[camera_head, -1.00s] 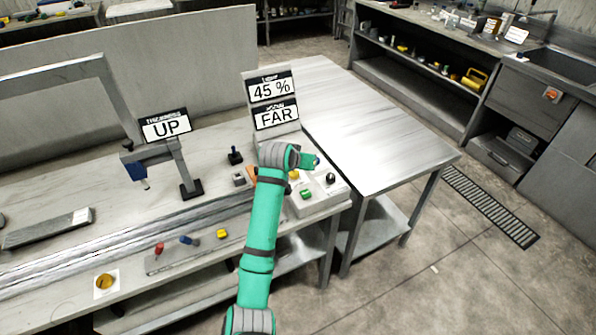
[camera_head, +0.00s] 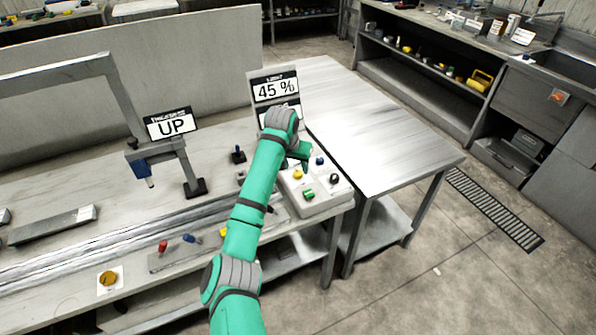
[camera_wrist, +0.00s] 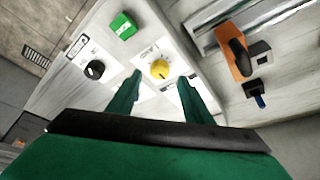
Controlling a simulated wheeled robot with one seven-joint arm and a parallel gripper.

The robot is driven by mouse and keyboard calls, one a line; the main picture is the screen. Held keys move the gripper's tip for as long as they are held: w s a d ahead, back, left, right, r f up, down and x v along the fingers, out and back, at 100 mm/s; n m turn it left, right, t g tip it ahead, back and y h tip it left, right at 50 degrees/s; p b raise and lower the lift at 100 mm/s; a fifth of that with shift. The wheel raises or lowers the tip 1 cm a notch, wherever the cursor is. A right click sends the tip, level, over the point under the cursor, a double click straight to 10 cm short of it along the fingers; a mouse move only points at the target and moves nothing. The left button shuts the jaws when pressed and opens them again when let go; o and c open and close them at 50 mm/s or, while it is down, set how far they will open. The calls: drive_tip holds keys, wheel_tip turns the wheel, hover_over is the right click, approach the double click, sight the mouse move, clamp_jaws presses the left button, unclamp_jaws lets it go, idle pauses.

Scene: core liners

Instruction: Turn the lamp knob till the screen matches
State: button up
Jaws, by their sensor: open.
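The yellow knob (camera_wrist: 160,69) has a dark pointer mark and sits on a white label whose word I cannot read clearly. In the wrist view my gripper (camera_wrist: 160,77) is open, with one finger on either side of the yellow knob; contact is not clear. In the head view the yellow knob (camera_head: 298,174) is on the light control box (camera_head: 322,202), just below my gripper (camera_head: 306,150). The screen (camera_head: 276,90) behind reads 45 %; its lower panel is mostly hidden by my arm.
The box also carries a green control (camera_head: 309,194), a black knob (camera_head: 334,179) and a blue control (camera_head: 320,160). An UP sign (camera_head: 172,124) stands to the left. The steel table (camera_head: 375,135) at right is clear.

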sight(298, 173)
drive_tip(key=x, duration=0.4)
drive_tip(key=shift+d, duration=0.1)
drive_tip(key=shift+f, duration=0.1)
drive_tip(key=c, duration=1.1)
drive_tip(key=shift+o, duration=0.2)
